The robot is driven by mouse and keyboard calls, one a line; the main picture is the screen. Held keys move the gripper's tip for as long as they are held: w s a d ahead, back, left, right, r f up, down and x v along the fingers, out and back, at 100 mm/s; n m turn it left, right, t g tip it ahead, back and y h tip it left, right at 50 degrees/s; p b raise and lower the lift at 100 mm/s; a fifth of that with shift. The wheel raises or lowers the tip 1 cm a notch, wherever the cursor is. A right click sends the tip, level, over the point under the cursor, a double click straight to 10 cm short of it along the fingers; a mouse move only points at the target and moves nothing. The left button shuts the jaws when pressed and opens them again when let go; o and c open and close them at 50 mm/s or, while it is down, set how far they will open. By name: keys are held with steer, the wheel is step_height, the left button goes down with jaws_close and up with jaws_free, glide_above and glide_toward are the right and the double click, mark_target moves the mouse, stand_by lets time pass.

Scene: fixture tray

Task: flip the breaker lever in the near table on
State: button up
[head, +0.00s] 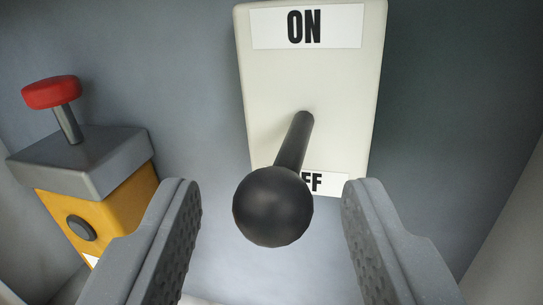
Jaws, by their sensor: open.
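The breaker lever (293,142) is a dark rod with a black ball knob (272,207) on its end. It rises from a cream plate (270,100) with an ON label (306,26) at the top and an OFF label (335,184) at the bottom. The lever points down toward the OFF label, and the knob hides part of that label. My gripper (272,215) is open, with one finger on each side of the knob. Gaps show between the knob and both fingers. The depth between fingertips and knob is hard to tell.
On the left stands a yellow box (108,220) with a grey top (85,160), a red push button (52,92) on a stem, and a dark round part on its front. It is close to my left finger. A grey tray wall (500,235) is at the right.

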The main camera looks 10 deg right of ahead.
steer(key=shift+w+d, duration=0.1)
steer(key=shift+w, duration=0.25)
jaws_close()
steer(key=shift+w+r+g+p, duration=0.1)
steer(key=shift+r+g+p, duration=0.5)
steer(key=shift+p, duration=0.45)
steer(key=shift+r+p, duration=0.1)
steer(key=shift+p, duration=0.2)
jaws_free()
